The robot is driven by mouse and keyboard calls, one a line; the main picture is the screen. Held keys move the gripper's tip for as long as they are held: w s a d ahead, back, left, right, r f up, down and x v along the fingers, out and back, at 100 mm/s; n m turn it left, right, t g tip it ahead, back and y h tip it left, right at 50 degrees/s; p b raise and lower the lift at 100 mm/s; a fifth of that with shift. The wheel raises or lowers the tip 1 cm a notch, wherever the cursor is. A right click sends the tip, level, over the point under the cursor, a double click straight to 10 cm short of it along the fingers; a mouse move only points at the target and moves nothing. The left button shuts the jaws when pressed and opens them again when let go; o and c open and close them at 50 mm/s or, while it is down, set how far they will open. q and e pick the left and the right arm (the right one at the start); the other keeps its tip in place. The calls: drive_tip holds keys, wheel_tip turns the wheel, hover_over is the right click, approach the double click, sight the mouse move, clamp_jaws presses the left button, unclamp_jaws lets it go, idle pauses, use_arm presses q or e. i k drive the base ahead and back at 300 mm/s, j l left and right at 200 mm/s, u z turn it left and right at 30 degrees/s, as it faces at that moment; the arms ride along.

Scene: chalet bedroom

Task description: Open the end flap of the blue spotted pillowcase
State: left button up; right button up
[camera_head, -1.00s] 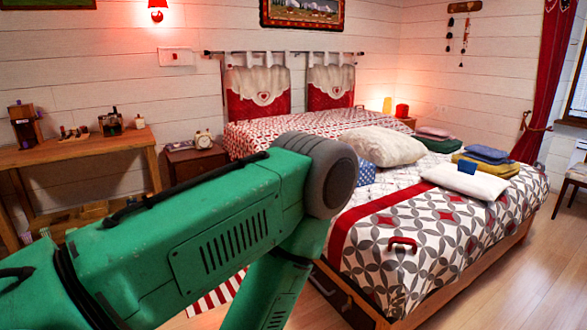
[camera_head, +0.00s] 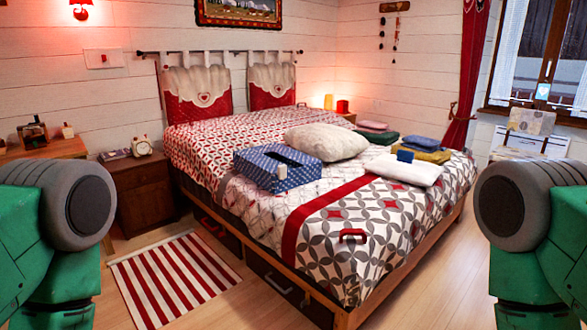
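The blue white-spotted pillowcase (camera_head: 251,173) lies on the near left half of the bed and looks boxy. A dark opening (camera_head: 288,156) shows along its upper side. I cannot tell how its end flap stands. My two green arms show only as thick links at the lower left and lower right edges, well apart from the bed. Neither gripper is in view.
The bed (camera_head: 352,236) has a patterned cover, a white pillow (camera_head: 404,169), folded cloths (camera_head: 428,154) and a red handle-like object (camera_head: 353,235). A nightstand (camera_head: 145,191) and striped rug (camera_head: 173,277) are at left. Wooden floor (camera_head: 424,276) is free in front and right.

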sight(285, 180)
drive_tip(key=z, duration=0.45)
drive_tip(key=i+j+z, duration=0.45)
drive_tip(key=j, duration=0.2)
drive_tip(key=i+j+z, duration=0.2)
drive_tip(key=j, duration=0.15)
drive_tip(key=i+j+z, duration=0.2)
drive_tip(key=j, duration=0.2)
drive_tip(key=k+l, duration=0.05)
